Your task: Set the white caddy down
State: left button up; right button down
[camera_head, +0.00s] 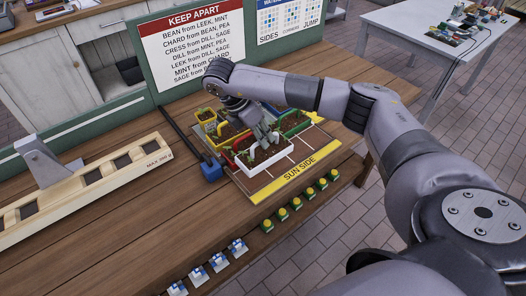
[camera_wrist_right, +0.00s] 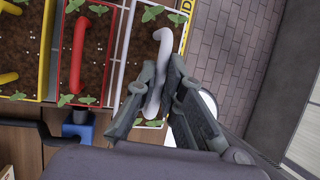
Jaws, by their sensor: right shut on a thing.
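The white caddy (camera_head: 256,167) holds dark soil and small green seedlings. It is at the near left part of the planting board (camera_head: 258,184), beside the red caddy. My right gripper (camera_head: 266,138) is above the white caddy, shut on its upright handle. In the right wrist view my right gripper (camera_wrist_right: 165,88) closes around the white curved handle (camera_wrist_right: 163,40), and the white rim (camera_wrist_right: 124,50) shows beside the red caddy. I cannot tell whether the caddy's base touches the board. My left gripper is not in view.
A red caddy (camera_wrist_right: 103,45), yellow caddies (camera_head: 219,136) and a green caddy (camera_head: 297,130) stand close by. A blue block (camera_head: 210,170) lies at the board's left. A "SUN SIDE" strip (camera_head: 298,175) edges it. A long slotted wooden rack (camera_head: 92,178) lies left.

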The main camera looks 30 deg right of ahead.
aim_at(263, 150)
jog(key=shift+f, duration=0.75)
notch_tip(263, 150, down, 4)
jog(key=shift+r+p, duration=0.25)
jog(key=shift+p, duration=0.3)
jog(key=shift+w+f, duration=0.1)
jog(key=shift+f, duration=0.35)
jog(key=c, duration=1.7)
grip_release()
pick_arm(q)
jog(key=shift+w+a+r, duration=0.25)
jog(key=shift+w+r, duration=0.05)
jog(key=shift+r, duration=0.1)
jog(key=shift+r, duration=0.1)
